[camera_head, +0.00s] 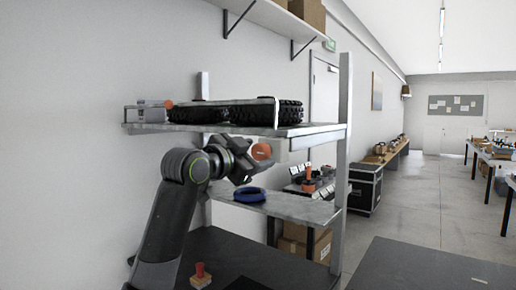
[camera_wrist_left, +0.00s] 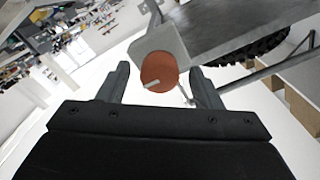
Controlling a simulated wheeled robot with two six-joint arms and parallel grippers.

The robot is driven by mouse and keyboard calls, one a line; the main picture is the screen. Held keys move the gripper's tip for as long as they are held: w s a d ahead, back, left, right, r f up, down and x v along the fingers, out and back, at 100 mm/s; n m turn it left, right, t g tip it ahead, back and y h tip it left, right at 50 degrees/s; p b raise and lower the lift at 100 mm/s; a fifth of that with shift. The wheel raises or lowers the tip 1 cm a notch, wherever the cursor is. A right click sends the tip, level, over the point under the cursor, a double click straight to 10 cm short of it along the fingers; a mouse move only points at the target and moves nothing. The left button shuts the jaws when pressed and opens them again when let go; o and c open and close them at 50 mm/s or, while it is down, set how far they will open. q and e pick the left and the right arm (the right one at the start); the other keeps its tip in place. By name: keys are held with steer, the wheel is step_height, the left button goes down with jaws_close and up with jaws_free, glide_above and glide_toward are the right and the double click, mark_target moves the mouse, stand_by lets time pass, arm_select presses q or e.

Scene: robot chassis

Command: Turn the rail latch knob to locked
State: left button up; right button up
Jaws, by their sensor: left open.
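In the left wrist view the knob (camera_wrist_left: 159,68) is mounted on a grey block (camera_wrist_left: 152,40). A pale mark on its face points to the lower left of that picture. In the left wrist view the gripper's two fingers stand open on either side of the knob, with a visible gap on each side. My right gripper is in neither view.
A blue ring (camera_head: 249,195) lies on the middle shelf (camera_head: 300,208) below my gripper. A red-topped stamp-like object (camera_head: 200,274) stands on the lower dark surface. A metal post (camera_head: 343,170) bounds the rack on the right.

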arm_select(q)
steer(key=shift+w+d, duration=0.4)
steer(key=shift+w, duration=0.2)
steer(key=c, duration=1)
